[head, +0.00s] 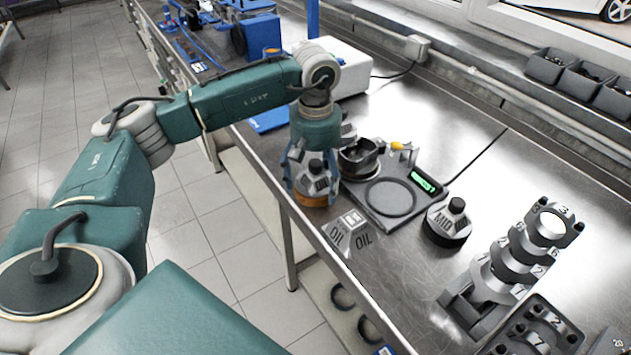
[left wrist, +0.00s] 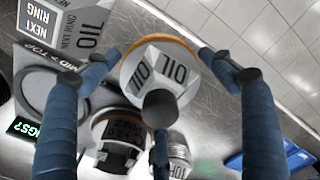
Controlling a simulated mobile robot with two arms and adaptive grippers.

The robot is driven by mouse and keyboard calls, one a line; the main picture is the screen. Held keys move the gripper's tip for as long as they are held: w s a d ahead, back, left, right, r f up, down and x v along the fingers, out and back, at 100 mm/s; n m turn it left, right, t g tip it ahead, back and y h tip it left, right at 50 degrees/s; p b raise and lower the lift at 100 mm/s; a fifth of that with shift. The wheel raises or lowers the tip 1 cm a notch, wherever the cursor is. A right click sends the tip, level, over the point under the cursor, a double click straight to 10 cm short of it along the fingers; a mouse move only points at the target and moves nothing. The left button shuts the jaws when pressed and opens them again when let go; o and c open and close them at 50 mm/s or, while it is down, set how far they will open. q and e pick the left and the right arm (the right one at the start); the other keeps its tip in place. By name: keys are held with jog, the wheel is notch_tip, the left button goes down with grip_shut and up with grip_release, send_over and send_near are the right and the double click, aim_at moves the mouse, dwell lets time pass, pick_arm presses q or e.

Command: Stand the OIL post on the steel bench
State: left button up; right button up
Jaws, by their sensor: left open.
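The OIL post (head: 316,182) is a grey faceted block with a dark knob and an orange-brown base ring. It stands upright near the front edge of the steel bench (head: 385,262). My left gripper (head: 314,178) is over it from above, with blue fingers around it. In the left wrist view the OIL post (left wrist: 165,72) lies between the spread fingers of my left gripper (left wrist: 160,75). The fingers are open, and gaps show beside the post. The underside of the post is hidden. My right gripper is not in view.
A sign block marked OIL (head: 352,236) stands close in front. A plate with a green display (head: 425,182) and a dark ring (head: 390,196) lies right of the gripper. A dark round part (head: 360,158) stands behind. The MID post (head: 447,222) and numbered caps (head: 520,245) stand farther right.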

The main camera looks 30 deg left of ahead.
pick_arm(q)
notch_tip(320, 180, up, 11)
jog(key=shift+r+b, duration=0.1)
jog(key=shift+b, duration=0.85)
jog(key=shift+r, duration=0.1)
